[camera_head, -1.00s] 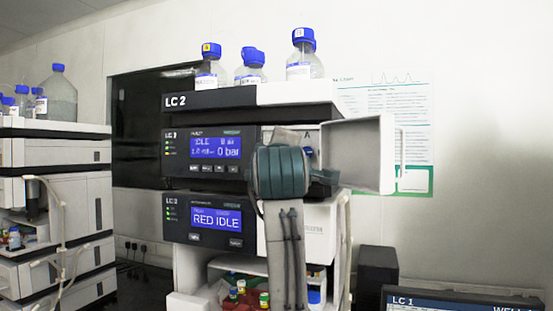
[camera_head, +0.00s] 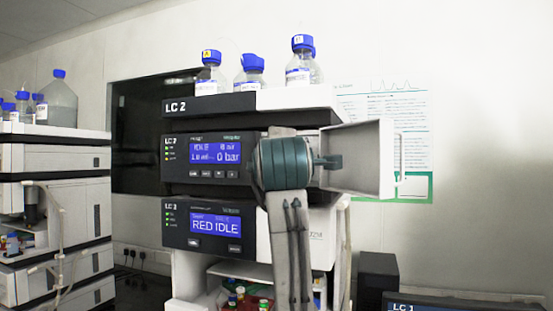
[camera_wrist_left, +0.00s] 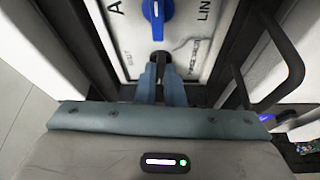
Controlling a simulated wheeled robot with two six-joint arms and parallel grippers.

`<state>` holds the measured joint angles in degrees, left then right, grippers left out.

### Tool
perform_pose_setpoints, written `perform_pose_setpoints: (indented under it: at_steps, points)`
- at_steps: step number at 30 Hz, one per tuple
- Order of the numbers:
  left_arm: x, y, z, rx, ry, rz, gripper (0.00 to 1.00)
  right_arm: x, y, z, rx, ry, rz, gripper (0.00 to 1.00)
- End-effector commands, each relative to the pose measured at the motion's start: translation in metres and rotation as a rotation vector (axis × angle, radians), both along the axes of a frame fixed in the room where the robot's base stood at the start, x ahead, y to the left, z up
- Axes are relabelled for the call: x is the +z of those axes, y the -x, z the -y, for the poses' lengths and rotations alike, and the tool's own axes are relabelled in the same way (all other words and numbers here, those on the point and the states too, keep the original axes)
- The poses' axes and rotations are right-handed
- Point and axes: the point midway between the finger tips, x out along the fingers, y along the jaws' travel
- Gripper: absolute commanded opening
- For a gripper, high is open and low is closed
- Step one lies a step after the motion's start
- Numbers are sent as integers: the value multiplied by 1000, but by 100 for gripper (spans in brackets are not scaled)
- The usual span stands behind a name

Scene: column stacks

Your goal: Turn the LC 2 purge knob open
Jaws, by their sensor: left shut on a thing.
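The LC 2 stack (camera_head: 215,103) stands in the middle of the head view. My left arm reaches up in front of its pump module (camera_head: 185,140), and the teal wrist covers the valve area. The left gripper (camera_wrist_left: 160,78) shows in the left wrist view, its two fingers closed on a black knob (camera_wrist_left: 160,58) on a white panel (camera_wrist_left: 128,45). Small print beside this knob is hard to read, but it appears to be the purge knob. A blue knob (camera_wrist_left: 157,12) sits above it between the letters "A" and "LIN". My right gripper is not in view.
An open white door (camera_head: 358,158) stands out right of the wrist. Blue-capped bottles (camera_head: 250,72) stand on top of the stack. A second stack (camera_head: 60,165) is at left, and a monitor (camera_head: 460,303) is at lower right.

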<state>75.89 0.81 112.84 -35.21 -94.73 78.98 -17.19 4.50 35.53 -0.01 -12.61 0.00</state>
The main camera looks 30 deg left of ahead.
Motion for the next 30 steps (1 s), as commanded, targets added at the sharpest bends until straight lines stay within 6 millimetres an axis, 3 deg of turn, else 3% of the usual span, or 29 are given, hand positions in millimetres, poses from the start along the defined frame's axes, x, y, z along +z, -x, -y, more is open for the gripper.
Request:
perform_pose_setpoints:
  at_steps: [1,3,4,14,30]
  points:
    - [0,0,0,-1,-1,1,14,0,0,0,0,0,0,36]
    - [0,0,0,-1,-1,1,28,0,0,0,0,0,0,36]
    - [0,0,0,-1,-1,1,30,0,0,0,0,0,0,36]
    - [-1,3,2,0,-1,2,30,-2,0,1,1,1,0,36]
    - [-6,76,57,-4,1,4,30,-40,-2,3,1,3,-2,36]
